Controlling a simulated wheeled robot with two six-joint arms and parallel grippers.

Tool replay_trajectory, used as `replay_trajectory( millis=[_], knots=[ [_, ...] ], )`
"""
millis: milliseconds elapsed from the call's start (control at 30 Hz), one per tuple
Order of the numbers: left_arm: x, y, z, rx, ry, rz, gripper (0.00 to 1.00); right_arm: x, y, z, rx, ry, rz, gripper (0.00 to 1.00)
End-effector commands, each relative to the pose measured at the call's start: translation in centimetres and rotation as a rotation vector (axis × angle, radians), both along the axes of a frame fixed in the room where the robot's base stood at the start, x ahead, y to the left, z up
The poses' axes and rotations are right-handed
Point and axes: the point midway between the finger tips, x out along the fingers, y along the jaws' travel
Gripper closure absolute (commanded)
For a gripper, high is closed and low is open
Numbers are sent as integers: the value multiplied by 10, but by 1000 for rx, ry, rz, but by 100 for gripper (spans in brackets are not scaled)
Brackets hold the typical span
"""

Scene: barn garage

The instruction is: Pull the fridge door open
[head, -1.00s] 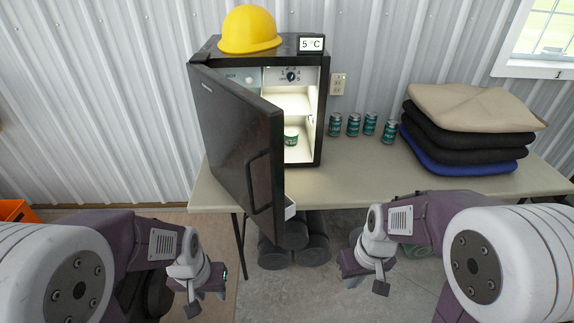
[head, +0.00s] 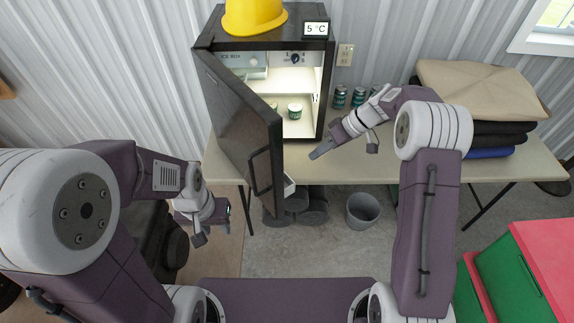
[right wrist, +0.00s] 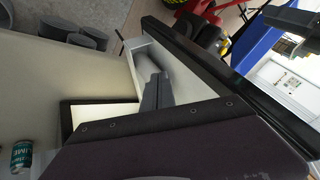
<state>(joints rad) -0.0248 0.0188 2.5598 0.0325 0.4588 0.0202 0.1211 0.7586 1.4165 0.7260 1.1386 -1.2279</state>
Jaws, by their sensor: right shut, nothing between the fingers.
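The black mini fridge (head: 317,85) stands on the table with its door (head: 235,130) swung partly open toward me. The lit white inside shows, with a small green-and-white can (head: 295,111) on a shelf. The dark handle (head: 262,172) is on the door's outer face. My right gripper (head: 318,154) is shut and empty, to the right of the door, in front of the fridge opening. In the right wrist view, its fingers (right wrist: 157,92) point toward the door's white inner side (right wrist: 195,82); contact is unclear. My left gripper (head: 218,218) hangs low, left of the door; its fingers are unclear.
A yellow hard hat (head: 254,16) and a temperature display (head: 316,29) sit on the fridge. Several cans (head: 340,97) and folded cloths (head: 475,88) stand on the table (head: 360,170) at right. A grey bucket (head: 362,210) is below; red-and-green boxes (head: 510,270) stand at lower right.

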Motion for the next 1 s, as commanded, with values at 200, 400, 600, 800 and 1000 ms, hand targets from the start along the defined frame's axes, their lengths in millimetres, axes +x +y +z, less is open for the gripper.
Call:
replay_trajectory(
  millis=[200,400,600,800,1000],
  knots=[
    [0,0,1,0,1,0,64,0,10,-14,0,3,0,100],
    [0,0,10,0,1,0,64,0,36,-48,-2,6,1,100],
    [0,0,19,0,0,0,64,2,61,-82,-3,4,1,100],
    [0,0,31,0,0,0,64,-15,85,-80,-3,2,0,100],
    [0,0,33,0,0,0,64,-20,93,-82,-3,0,-2,100]
  ],
)
